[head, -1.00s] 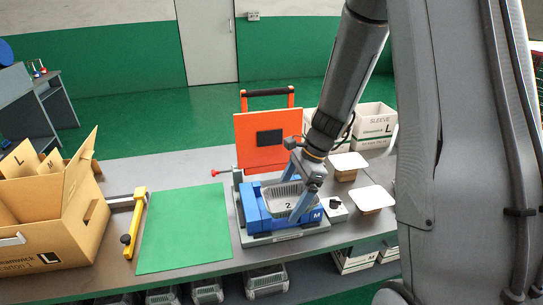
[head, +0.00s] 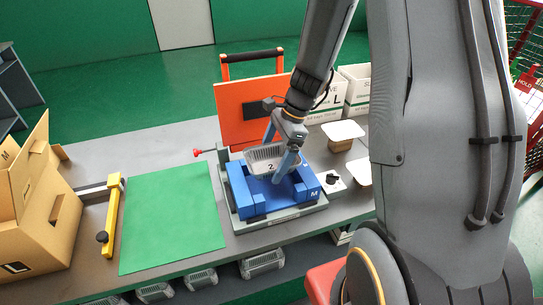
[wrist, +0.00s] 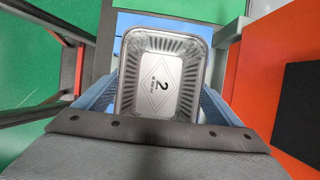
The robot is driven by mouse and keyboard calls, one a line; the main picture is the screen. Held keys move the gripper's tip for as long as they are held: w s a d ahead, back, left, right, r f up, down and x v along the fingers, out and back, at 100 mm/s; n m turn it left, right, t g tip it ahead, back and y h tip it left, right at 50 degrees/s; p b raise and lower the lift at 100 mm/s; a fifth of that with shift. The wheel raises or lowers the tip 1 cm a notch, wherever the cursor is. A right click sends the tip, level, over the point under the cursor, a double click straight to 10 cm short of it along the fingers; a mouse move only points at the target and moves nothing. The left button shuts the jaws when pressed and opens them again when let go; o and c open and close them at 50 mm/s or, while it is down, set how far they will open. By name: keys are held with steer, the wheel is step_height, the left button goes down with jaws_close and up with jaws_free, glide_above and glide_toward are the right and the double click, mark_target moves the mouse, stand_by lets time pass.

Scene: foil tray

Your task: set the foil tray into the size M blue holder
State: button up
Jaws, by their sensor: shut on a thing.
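The silver foil tray (head: 262,163) has a ribbed wall and a "2" on its floor. My gripper (head: 271,161) is shut on it, a blue-grey finger at each side. The tray also shows between the fingers in the wrist view (wrist: 160,100). The blue holder marked M (head: 303,203) stands on a grey base on the table. The tray is over the back part of the holder, and bare blue floor shows in front of it. It looks raised above the holder. The back of the holder is partly hidden by tray and gripper.
An orange panel (head: 230,115) with a black handle stands behind the holder. A small white box with a black knob (head: 332,180) and lidded containers (head: 343,131) are at right.

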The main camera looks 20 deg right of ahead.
mark_target(281, 157)
steer(key=shift+f+b, duration=3)
steer(key=shift+f, duration=0.7)
steer(key=o, duration=0.8)
steer(key=shift+b+v, duration=0.65)
steer(key=shift+v, duration=3.3)
steer(key=s+n, duration=0.1)
steer(key=n, duration=0.1)
steer(key=s+a+n+h, duration=0.1)
steer(key=s+n, duration=0.1)
steer(key=n, duration=0.1)
steer(key=s+n+h+b, duration=0.1)
steer(key=s+n, duration=0.1)
steer(key=shift+a+f+n, duration=0.35)
steer(key=shift+a+n, duration=0.05)
steer(key=shift+s+a+f+n+t+h+b, duration=0.15)
steer(key=shift+s+a+n+t+h, duration=0.4)
steer(key=shift+n, duration=1.15)
steer(key=shift+s+d+r+n+g+h+b, duration=0.2)
steer(key=shift+s+n, duration=0.7)
steer(key=shift+n, duration=0.8)
steer(key=shift+s+a+f+n+t+h+b, duration=0.15)
steer(key=shift+s+a+n+t+h, duration=0.45)
steer(key=shift+n, duration=1.1)
